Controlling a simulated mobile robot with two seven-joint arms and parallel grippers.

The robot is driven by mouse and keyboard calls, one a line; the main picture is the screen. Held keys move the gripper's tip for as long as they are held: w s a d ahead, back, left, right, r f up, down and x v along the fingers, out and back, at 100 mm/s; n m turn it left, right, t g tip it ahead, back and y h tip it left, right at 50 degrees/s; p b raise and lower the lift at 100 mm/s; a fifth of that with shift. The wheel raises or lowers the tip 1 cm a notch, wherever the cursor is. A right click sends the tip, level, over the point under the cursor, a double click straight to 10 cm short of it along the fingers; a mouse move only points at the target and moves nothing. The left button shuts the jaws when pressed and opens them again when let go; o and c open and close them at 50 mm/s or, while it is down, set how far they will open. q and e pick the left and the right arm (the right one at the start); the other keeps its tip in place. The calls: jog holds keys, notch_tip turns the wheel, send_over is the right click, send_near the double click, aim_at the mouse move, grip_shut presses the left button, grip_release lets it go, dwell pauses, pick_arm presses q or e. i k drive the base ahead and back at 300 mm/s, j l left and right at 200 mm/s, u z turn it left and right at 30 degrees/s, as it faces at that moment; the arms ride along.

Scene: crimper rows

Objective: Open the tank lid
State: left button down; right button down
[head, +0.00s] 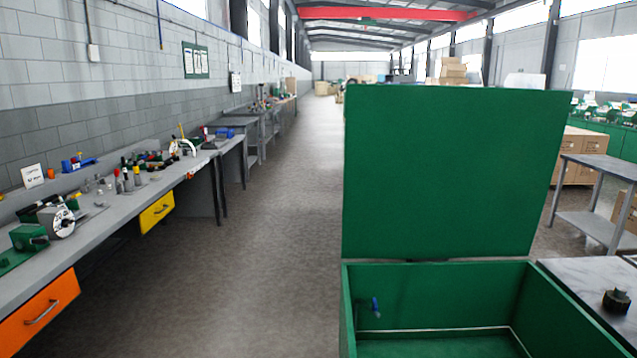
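A large green tank (348,311) stands at the lower right of the head view, its near side cut off by the frame. Its green lid (452,172) stands raised, nearly upright, along the tank's back edge. The open top shows a green inside with a pale line around the lower walls and a small blue fitting (376,307) near the left wall. No gripper shows in this view.
A long workbench (118,208) with tools, an orange drawer (42,315) and a yellow drawer (158,212) runs along the left wall. A metal-topped table (585,285) adjoins the tank's right. The aisle floor (270,230) between bench and tank is clear.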

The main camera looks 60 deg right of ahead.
aim_at(431, 171)
jog(key=i+j+z, duration=0.15)
jog(key=i, duration=0.4)
jog(key=i+j+z, duration=0.15)
jog(key=i+j, duration=0.25)
jog(key=i+l+z, duration=0.1)
jog(key=i+z, duration=0.5)
jog(key=z, duration=0.2)
jog(key=i+z, duration=0.4)
jog(key=k+j, duration=0.05)
jog(key=k, duration=0.05)
